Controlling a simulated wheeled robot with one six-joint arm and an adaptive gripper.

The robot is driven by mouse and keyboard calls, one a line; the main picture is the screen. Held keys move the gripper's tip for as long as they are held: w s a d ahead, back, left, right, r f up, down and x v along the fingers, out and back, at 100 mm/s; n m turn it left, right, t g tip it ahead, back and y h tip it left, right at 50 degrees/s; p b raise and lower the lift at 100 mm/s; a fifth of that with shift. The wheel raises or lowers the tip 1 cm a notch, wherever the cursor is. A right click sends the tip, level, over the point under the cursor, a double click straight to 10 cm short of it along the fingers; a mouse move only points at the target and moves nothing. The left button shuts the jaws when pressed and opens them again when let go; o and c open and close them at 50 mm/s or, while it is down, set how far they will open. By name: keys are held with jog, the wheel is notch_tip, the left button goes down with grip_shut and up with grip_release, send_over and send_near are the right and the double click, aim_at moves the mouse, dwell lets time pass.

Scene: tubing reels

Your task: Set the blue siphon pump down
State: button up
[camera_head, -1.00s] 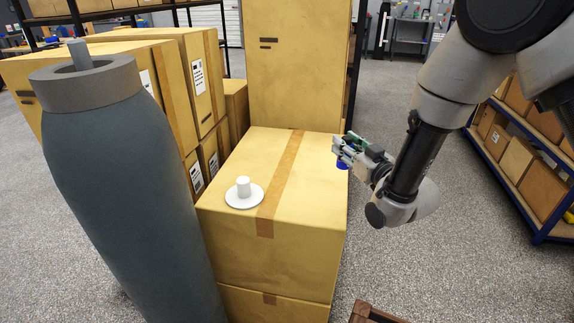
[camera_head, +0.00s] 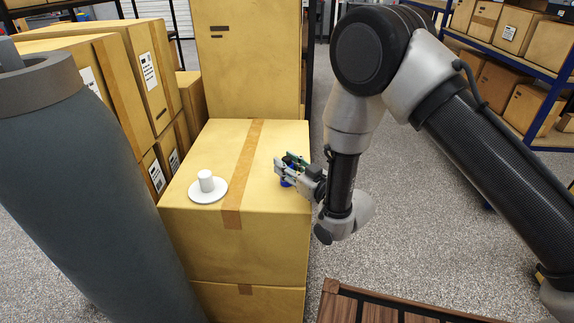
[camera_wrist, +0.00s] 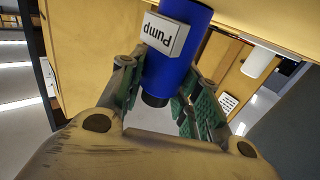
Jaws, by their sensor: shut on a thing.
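The blue siphon pump (camera_wrist: 178,68) is a blue cylinder with a white label reading "Pump" and a dark end. In the wrist view it sits between the green-padded fingers of my gripper (camera_wrist: 158,98), which is shut on it. In the head view my gripper (camera_head: 283,168) is at the right edge of the top of a cardboard box (camera_head: 195,240). Only a small blue part of the pump (camera_head: 286,182) shows there, below the fingers. I cannot tell whether the pump touches the box top.
A white disc with an upright peg (camera_head: 207,188) sits on the box top, left of the brown tape. A large grey-blue vessel (camera_head: 85,190) stands at the left. A tall carton (camera_head: 248,60) stands behind. A wooden-topped piece (camera_head: 390,307) is at the bottom. Blue shelving (camera_head: 545,80) is at the right.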

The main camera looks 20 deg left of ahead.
jog(key=o, duration=1.2)
jog(key=shift+f, duration=0.1)
jog(key=shift+c, duration=0.2)
